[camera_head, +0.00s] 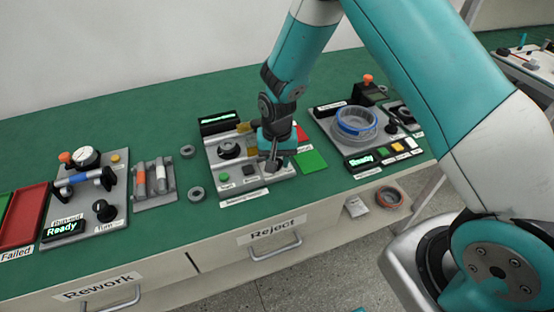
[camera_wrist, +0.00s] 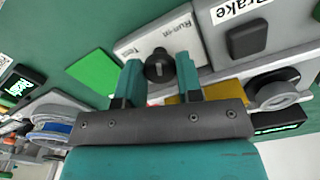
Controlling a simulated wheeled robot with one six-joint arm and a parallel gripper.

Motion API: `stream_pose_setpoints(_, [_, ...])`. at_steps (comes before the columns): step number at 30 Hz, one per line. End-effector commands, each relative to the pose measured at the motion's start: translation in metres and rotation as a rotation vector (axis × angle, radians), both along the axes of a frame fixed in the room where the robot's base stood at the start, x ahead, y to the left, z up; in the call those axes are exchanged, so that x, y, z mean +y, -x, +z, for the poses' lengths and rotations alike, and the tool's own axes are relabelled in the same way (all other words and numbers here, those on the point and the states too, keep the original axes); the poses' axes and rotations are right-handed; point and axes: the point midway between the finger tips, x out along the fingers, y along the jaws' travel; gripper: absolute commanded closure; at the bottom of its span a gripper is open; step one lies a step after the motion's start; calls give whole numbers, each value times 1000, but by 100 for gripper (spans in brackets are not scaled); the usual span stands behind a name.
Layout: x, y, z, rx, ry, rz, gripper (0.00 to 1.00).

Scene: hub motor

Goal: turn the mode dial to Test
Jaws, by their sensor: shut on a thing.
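The mode dial (camera_wrist: 160,66) is a dark round knob between the two fingers in the wrist view. Its panel carries a "Test" label (camera_wrist: 125,52) to its left and a "Run-in" label (camera_wrist: 178,36) to its upper right. My gripper (camera_wrist: 159,74) is shut on the dial, one finger on each side. I cannot tell clearly which label the dial points to. In the head view my gripper (camera_head: 272,162) is down at the right part of the middle station (camera_head: 228,188), and it hides most of the dial.
A dark "Brake" button (camera_wrist: 247,39) lies right of the dial in the wrist view. A green square (camera_head: 311,161) lies right of my gripper in the head view. A blue-ringed hub (camera_head: 356,122) stands on the right station. Drawers, including "Reject" (camera_head: 272,230), line the bench front.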

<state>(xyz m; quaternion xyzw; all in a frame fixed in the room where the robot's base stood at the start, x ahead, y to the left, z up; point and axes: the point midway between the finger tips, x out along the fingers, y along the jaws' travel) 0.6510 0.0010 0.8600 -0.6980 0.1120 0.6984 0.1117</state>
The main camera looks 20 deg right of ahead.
Motion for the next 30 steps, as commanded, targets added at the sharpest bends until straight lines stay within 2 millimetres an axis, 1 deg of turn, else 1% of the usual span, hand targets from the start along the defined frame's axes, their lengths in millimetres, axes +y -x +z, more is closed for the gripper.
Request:
stream_pose_setpoints(21, [1, -1, 1, -3, -1, 679, 90])
stream_pose_setpoints(30, [1, -1, 1, -4, -1, 923, 90])
